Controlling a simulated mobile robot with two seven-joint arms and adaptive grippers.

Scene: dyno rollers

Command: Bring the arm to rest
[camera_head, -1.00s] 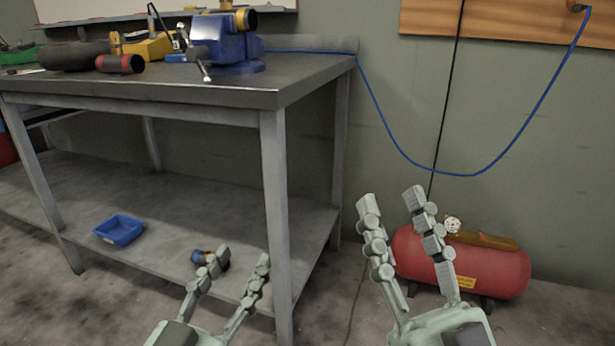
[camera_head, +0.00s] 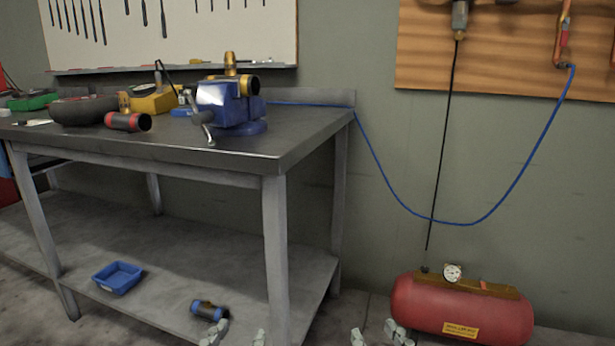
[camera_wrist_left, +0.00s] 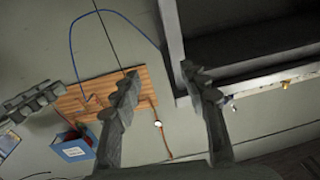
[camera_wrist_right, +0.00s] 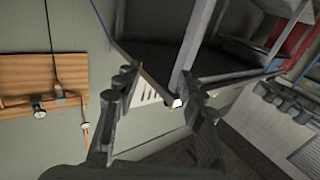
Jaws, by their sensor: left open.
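My left gripper (camera_head: 237,335) shows only its fingertips at the bottom edge of the head view, in front of the bench's lower shelf. In the left wrist view its two fingers (camera_wrist_left: 160,75) stand wide apart with nothing between them. My right gripper (camera_head: 377,334) also shows only fingertips at the bottom edge, left of the red compressor (camera_head: 462,308). In the right wrist view its fingers (camera_wrist_right: 160,82) are spread and empty. The rest of both arms is out of the head view.
A grey workbench (camera_head: 215,160) carries a blue vise (camera_head: 230,108) and a red-and-black roller (camera_head: 128,122). Its lower shelf (camera_head: 170,230) holds a blue tray (camera_head: 118,277) and a dark roller (camera_head: 208,310). A blue hose (camera_head: 430,219) hangs against the wall.

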